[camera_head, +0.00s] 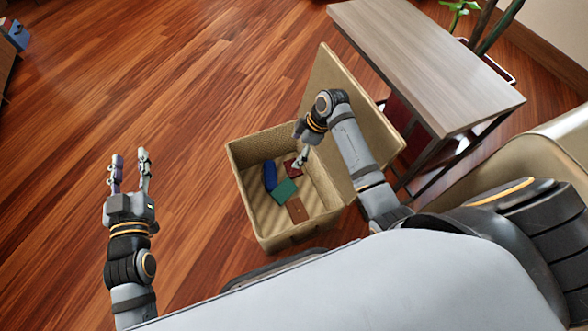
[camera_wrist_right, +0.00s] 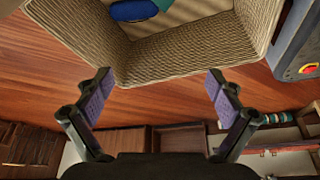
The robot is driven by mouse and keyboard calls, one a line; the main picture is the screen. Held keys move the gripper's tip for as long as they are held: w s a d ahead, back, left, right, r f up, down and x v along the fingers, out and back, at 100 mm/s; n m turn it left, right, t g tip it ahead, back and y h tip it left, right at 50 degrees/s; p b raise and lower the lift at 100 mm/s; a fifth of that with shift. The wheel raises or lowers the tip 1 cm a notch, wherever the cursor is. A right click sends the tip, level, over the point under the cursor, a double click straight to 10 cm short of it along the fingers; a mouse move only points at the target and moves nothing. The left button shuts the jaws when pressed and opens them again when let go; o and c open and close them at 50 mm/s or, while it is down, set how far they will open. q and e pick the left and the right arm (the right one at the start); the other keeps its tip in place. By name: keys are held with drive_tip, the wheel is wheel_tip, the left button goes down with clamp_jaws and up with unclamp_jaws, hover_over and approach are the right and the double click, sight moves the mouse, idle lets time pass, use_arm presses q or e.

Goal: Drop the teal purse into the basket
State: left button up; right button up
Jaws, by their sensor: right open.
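The teal purse (camera_head: 285,191) lies inside the woven basket (camera_head: 238,158), on its floor between a blue item and a brown item. In the right wrist view, a sliver of teal (camera_wrist_right: 162,4) shows at the top edge, beside a blue item. The basket wall (camera_wrist_right: 190,48) fills the upper part of that view. My right gripper (camera_head: 300,160) is above the basket, near its lid side. In the right wrist view my right gripper (camera_wrist_right: 160,85) is open with nothing between its fingers. My left gripper (camera_head: 131,160) is open and empty, left of the basket over the floor.
The basket also holds a blue item (camera_head: 270,175), a red item (camera_head: 292,168) and a brown item (camera_head: 297,209). Its lid (camera_head: 333,85) stands open. A wood-topped table (camera_head: 430,60) stands behind it at right. The floor (camera_head: 150,80) on the left is clear.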

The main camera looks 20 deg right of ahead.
drive_tip(key=v, duration=0.5)
drive_tip(key=shift+d+r, duration=0.1)
drive_tip(key=shift+s, duration=0.1)
idle(0.4)
